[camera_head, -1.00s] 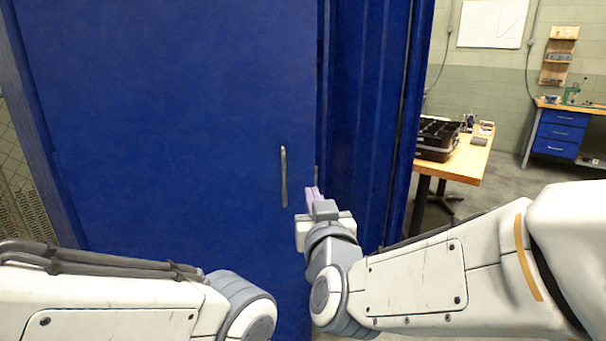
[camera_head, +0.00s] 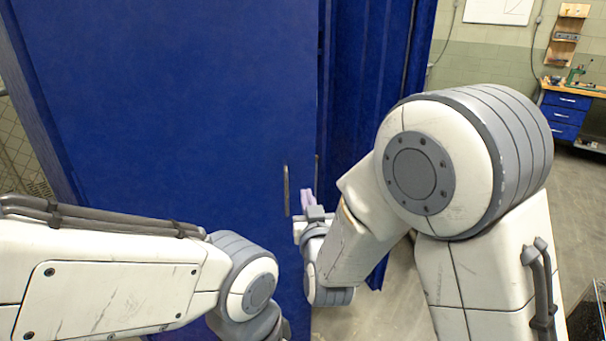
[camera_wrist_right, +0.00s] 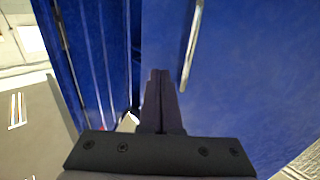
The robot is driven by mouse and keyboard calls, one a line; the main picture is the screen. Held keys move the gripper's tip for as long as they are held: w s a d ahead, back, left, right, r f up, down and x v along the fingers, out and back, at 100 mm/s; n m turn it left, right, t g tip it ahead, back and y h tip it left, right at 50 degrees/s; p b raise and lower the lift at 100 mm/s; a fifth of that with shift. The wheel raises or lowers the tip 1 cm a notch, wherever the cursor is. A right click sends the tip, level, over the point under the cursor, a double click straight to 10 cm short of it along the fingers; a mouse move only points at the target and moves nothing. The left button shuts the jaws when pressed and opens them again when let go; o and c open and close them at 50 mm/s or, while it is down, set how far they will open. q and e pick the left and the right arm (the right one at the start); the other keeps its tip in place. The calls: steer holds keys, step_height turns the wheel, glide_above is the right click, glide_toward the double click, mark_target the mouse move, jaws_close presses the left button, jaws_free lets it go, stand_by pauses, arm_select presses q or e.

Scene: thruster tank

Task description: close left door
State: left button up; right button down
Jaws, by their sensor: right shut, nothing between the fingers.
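The left door (camera_head: 180,110) is a large flat blue panel of a tall cabinet, with a vertical metal handle (camera_head: 286,190) near its right edge. The handle also shows in the right wrist view (camera_wrist_right: 192,45). My right gripper (camera_head: 306,196) is shut and empty, at the door's right edge, just right of and below the handle. In the right wrist view its fingertips (camera_wrist_right: 160,76) point along the blue panel, left of the handle; I cannot tell whether they touch it. My left arm comes in low from the left; its fingers are out of view.
A narrow ribbed blue panel (camera_head: 357,90) stands right of the door, with a second handle partly showing at the gap. A wall board (camera_head: 497,10) and a workbench with blue drawers (camera_head: 565,112) are at the back right. Floor shows at the lower right.

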mark_target(302, 177)
steer(key=w, duration=0.2)
steer(key=w+p, duration=0.1)
steer(key=w, duration=0.1)
steer(key=w+a, duration=0.1)
steer(key=w, duration=0.1)
arm_select(q)
steer(key=shift+r, duration=0.85)
arm_select(e)
steer(key=shift+w, duration=0.15)
steer(key=shift+w, duration=0.15)
